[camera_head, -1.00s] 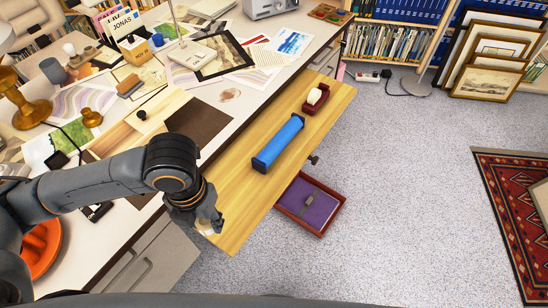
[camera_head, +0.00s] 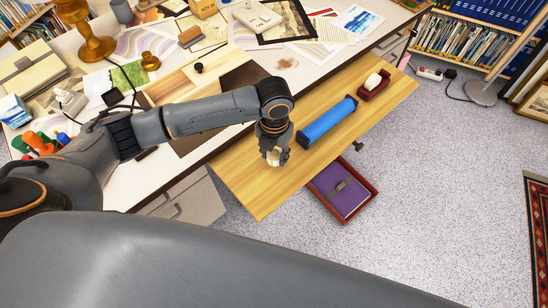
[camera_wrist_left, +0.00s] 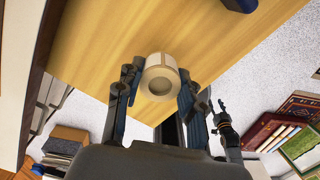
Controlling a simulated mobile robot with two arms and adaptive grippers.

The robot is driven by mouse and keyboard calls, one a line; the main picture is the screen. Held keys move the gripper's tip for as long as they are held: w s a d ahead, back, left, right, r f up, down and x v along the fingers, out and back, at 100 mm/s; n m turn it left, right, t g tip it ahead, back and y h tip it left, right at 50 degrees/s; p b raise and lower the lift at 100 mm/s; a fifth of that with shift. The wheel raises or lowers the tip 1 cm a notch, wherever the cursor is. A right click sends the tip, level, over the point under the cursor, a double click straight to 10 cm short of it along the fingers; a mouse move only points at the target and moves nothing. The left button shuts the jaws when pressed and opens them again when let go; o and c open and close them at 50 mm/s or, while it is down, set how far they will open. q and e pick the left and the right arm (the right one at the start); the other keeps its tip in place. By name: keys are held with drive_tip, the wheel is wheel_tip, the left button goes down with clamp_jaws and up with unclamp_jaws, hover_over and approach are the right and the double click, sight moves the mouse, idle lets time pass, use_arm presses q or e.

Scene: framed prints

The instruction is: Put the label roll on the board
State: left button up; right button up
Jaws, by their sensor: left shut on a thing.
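The board also fills the top of the wrist view (camera_wrist_left: 110,50). Whether the roll touches the board is not clear. A dark jointed part with orange, seemingly my right gripper (camera_wrist_left: 225,122), shows small.
A blue bar with dark ends (camera_head: 328,122) and a red tape dispenser (camera_head: 374,85) stand on the board. An open red box with purple lining (camera_head: 343,190) is below its right edge. The board's near end is bare. Papers and a lamp base (camera_head: 92,42) crowd the desk.

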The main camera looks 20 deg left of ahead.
sight(274, 160)
use_arm(q)
drive_tip(key=shift+f, duration=1.45)
drive_tip(key=shift+s+f, duration=0.1)
drive_tip(key=shift+f, duration=0.05)
drive_tip(key=o, duration=1.2)
drive_tip(key=shift+c, duration=0.2)
wheel_tip(274, 160, up, 12)
drive_tip(key=shift+r, duration=0.2)
drive_tip(key=shift+f, duration=0.1)
